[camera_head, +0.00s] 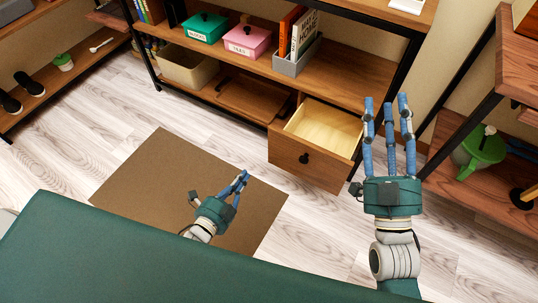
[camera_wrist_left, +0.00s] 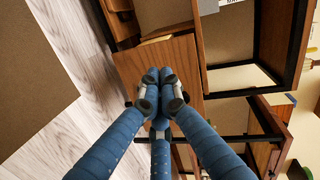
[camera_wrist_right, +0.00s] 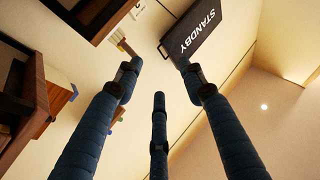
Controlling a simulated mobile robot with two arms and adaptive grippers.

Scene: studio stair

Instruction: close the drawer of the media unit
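The wooden media unit (camera_head: 340,84) stands at the back with its lower drawer (camera_head: 325,130) pulled out, showing a pale, empty interior. The drawer front (camera_head: 285,151) has a dark round knob (camera_head: 305,158). My left gripper (camera_head: 241,178) is low over the brown mat, left of and nearer than the drawer front, apart from it. Its fingertips are together in the left wrist view (camera_wrist_left: 160,80), with nothing seen between them. My right gripper (camera_head: 388,104) is raised, fingers spread and empty, overlapping the drawer's right side in the head view. The right wrist view (camera_wrist_right: 160,85) faces wall and ceiling.
A brown mat (camera_head: 150,185) lies on the pale wood floor before the unit. Green (camera_head: 205,27) and pink (camera_head: 247,38) boxes and a grey book bin (camera_head: 297,62) stand on its shelf. A right-hand shelf holds a green watering can (camera_head: 482,152). A STANDBY sign (camera_wrist_right: 190,28) hangs high.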

